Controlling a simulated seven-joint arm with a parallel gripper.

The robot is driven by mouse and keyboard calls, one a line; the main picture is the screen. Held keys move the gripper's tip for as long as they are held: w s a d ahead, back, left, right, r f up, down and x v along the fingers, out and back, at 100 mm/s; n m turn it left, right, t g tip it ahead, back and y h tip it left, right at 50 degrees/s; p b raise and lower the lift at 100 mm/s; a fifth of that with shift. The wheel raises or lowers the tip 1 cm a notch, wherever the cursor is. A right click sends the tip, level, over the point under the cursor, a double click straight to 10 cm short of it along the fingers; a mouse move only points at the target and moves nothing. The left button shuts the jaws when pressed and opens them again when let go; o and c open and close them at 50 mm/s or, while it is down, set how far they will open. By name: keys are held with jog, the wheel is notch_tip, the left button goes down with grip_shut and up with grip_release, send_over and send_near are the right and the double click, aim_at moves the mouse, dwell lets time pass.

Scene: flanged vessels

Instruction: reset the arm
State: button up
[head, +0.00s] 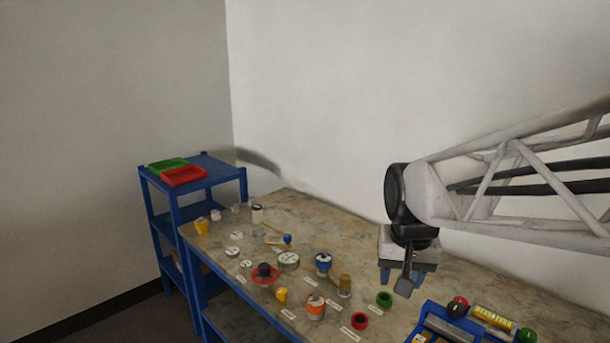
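My arm comes in from the right edge in the head view, and my gripper (403,278) hangs down over the right part of the workbench (385,325). The gripper is above the bench top, to the right of the brown-topped cylinder (345,285) and above the green ring (384,300).
Several small vessels, caps and labels are spread over the bench, among them a red-flanged piece (265,273) and an orange-white jar (316,306). A blue rack (447,325) stands at the front right. A blue shelf (215,171) bears green and red trays (184,176).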

jog(key=s+f+n, duration=0.1)
jog(key=s+f, duration=0.1)
jog(key=s, duration=0.5)
jog(key=s+d+f, duration=0.1)
jog(key=s, duration=0.7)
jog(key=shift+d+f+n+t, duration=0.15)
jog(key=shift+f+n+t, duration=0.15)
jog(key=shift+f+n, duration=0.1)
jog(key=shift+o, duration=0.3)
jog(key=shift+w, duration=0.1)
dwell(4.3)
